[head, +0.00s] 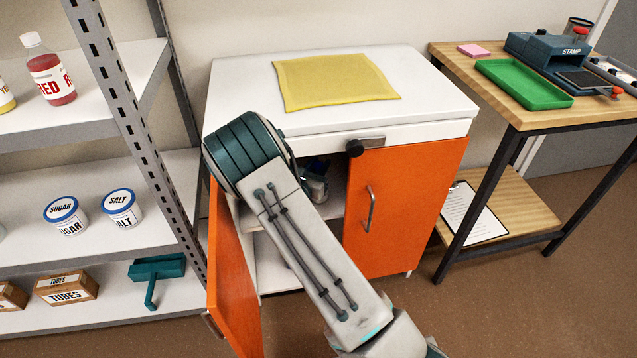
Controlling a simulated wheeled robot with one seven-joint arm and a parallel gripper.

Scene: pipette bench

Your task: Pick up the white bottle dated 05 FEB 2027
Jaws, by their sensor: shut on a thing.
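No white bottle with a readable 05 FEB 2027 date shows in the head view. My arm reaches to the open left side of the white cabinet (300,121), and its dark teal joint stands in front of the opening.
The orange left door (231,275) stands open towards me; the orange right door (405,205) is shut. A yellow mat (335,82) lies on the cabinet top. A shelf rack (128,120) stands close on the left, and a wooden table (455,68) with a green tray (523,84) on the right.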

